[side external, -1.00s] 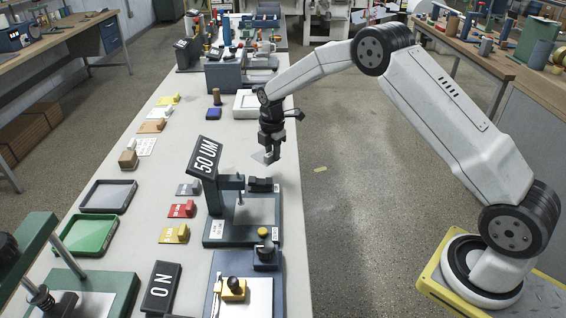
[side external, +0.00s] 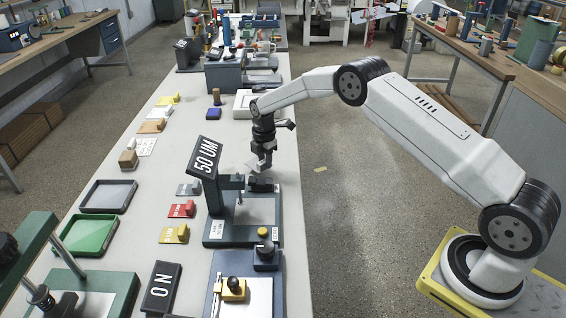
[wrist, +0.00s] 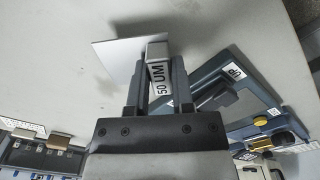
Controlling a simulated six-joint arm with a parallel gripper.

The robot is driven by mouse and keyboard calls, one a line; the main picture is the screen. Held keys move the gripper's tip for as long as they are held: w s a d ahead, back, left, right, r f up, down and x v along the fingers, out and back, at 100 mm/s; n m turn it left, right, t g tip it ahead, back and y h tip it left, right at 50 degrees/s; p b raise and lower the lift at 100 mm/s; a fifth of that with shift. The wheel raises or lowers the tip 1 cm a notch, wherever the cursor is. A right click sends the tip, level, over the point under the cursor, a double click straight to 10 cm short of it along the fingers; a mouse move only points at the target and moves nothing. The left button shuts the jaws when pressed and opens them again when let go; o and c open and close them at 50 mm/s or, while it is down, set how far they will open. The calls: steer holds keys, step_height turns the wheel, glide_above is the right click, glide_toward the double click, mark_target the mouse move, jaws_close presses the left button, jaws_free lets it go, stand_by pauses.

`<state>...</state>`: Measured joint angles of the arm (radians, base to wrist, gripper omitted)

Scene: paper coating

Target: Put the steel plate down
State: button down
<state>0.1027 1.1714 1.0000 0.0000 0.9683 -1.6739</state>
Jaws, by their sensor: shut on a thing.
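My gripper (side external: 265,158) is above the bench, just behind the gauge stand with the tilted 50 UM sign (side external: 205,158). It is shut on the steel plate, a thin pale grey sheet (wrist: 112,58). In the wrist view the fingertips (wrist: 157,62) close around a light block at the plate's edge, and the sheet sticks out to the left. In the side external view the plate (side external: 254,166) is small and partly hidden by the gripper. It looks close to the bench, but I cannot tell whether it touches.
A dark tray (side external: 108,196) and a green tray (side external: 90,234) are farther left. Bare bench (side external: 225,135) lies behind the stand.

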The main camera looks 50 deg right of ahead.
steer(key=shift+f, duration=1.2)
steer(key=shift+f, duration=0.15)
steer(key=shift+c, duration=2.4)
jaws_free()
step_height(320, 180, up, 12)
steer(key=shift+r, duration=0.15)
steer(key=shift+s, duration=0.15)
